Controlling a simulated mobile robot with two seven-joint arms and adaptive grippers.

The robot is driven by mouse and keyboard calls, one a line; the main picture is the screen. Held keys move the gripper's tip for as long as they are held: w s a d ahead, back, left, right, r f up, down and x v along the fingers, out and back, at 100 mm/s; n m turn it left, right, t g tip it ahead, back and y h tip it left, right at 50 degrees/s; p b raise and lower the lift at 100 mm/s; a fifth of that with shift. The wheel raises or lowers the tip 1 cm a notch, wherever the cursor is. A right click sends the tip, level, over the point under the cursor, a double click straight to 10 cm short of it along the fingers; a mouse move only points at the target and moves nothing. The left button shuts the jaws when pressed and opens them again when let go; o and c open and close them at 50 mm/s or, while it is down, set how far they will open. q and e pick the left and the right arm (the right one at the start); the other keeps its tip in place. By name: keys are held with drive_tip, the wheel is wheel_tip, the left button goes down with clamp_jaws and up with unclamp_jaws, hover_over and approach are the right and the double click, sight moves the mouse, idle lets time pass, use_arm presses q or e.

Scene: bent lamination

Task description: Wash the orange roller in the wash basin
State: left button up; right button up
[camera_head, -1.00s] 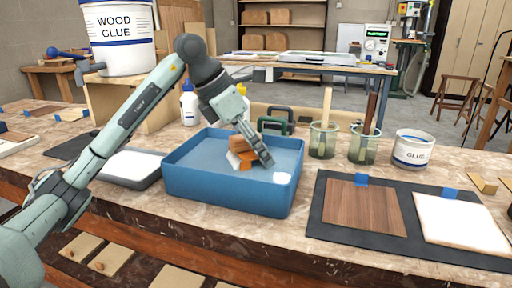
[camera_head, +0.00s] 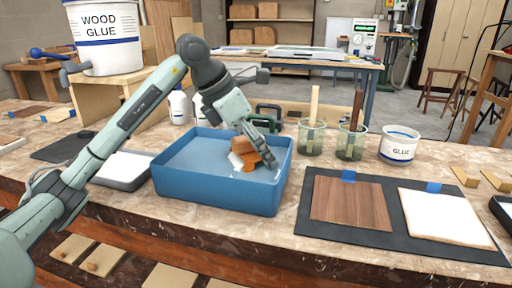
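The blue wash basin (camera_head: 215,192) stands on the marbled bench, holding pale blue water. My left gripper (camera_head: 268,152) reaches down into the basin at its right side. It looks shut on the orange roller (camera_head: 250,158), whose brown and orange parts show just left of the fingers, low over or in the water. The exact grip and the roller's underside are hidden. White patches show in the water beside the roller. My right gripper is not in view.
A grey tray (camera_head: 118,178) stands close left of the basin. Two glass jars with brushes (camera_head: 311,138) and a glue tub (camera_head: 398,146) are to the right. A dark mat (camera_head: 378,238) carries a wood sheet and a white sheet. A wood glue bucket (camera_head: 105,40) stands behind left.

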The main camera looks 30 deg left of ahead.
use_arm(q)
drive_tip(key=shift+s+a+f+b, duration=0.15)
drive_tip(key=shift+a+b, duration=0.15)
drive_tip(key=shift+a, duration=0.35)
drive_tip(key=shift+s+a+r+b, duration=0.15)
drive_tip(key=shift+a+b, duration=0.1)
drive_tip(key=shift+a, duration=0.4)
drive_tip(key=shift+s+a+b, duration=0.2)
drive_tip(key=shift+a+b, duration=0.1)
drive_tip(key=shift+a, duration=0.55)
drive_tip(key=shift+s+a+b, duration=0.2)
drive_tip(key=shift+a+b, duration=0.1)
drive_tip(key=shift+a, duration=0.5)
drive_tip(key=shift+w+d+r+p, duration=0.1)
drive_tip(key=shift+d+p, duration=0.25)
drive_tip(key=shift+d, duration=0.15)
drive_tip(key=shift+w+d+r+p, duration=0.1)
drive_tip(key=shift+d+p, duration=0.2)
drive_tip(key=shift+d, duration=0.15)
drive_tip(key=shift+w+d+p, duration=0.2)
drive_tip(key=shift+d+p, duration=0.15)
drive_tip(key=shift+d, duration=0.4)
drive_tip(key=shift+w+d+p, duration=0.15)
drive_tip(key=shift+d+p, duration=0.2)
drive_tip(key=shift+d, duration=0.35)
drive_tip(key=shift+w+d+f, duration=0.15)
drive_tip(key=shift+d, duration=0.4)
